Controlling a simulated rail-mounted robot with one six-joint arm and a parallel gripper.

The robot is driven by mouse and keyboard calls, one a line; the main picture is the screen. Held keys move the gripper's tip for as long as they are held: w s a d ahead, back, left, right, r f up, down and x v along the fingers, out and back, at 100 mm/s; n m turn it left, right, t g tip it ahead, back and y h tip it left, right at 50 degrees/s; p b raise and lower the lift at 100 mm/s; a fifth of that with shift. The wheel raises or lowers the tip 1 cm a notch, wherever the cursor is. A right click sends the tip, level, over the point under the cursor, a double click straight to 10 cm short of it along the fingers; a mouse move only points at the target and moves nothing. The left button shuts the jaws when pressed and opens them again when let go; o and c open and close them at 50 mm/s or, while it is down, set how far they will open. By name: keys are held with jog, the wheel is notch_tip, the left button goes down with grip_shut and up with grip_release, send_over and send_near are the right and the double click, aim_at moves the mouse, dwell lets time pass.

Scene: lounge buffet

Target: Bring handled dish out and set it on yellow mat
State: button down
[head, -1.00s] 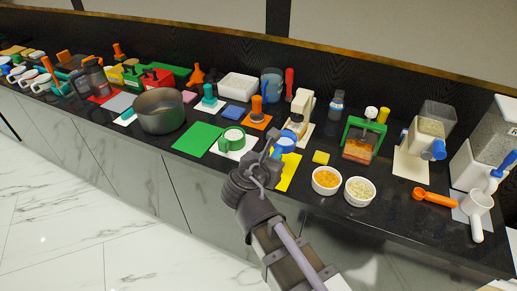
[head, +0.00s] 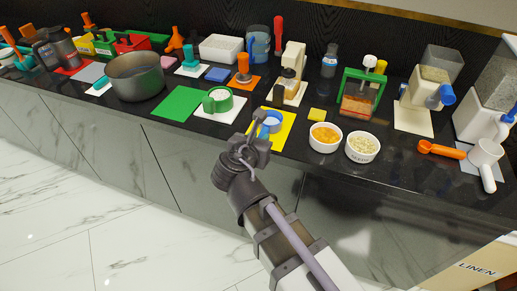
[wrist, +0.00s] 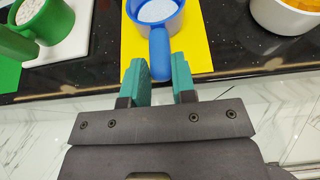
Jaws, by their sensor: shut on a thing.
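The handled dish is a round blue cup (head: 271,118) with pale contents and a straight blue handle. It is over the yellow mat (head: 288,124) near the front edge of the counter. In the wrist view, the handle of the blue dish (wrist: 160,50) lies between the teal fingers of my gripper (wrist: 158,75). My gripper (head: 261,131) is shut on this handle, and the dish looks upright. Yellow mat (wrist: 196,40) shows on both sides of the dish. I cannot tell whether the dish touches the mat.
A cream dispenser (head: 292,66) stands behind the mat. A green mug (head: 218,100) on a white mat is to the left. A small yellow block (head: 318,115) and two white bowls, one with orange contents (head: 325,137), are to the right. The floor in front is clear.

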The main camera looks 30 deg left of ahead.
jog(key=c, duration=1.4)
grip_release()
jog(key=shift+f, duration=0.1)
jog(key=o, duration=0.5)
jog(key=shift+c, duration=0.2)
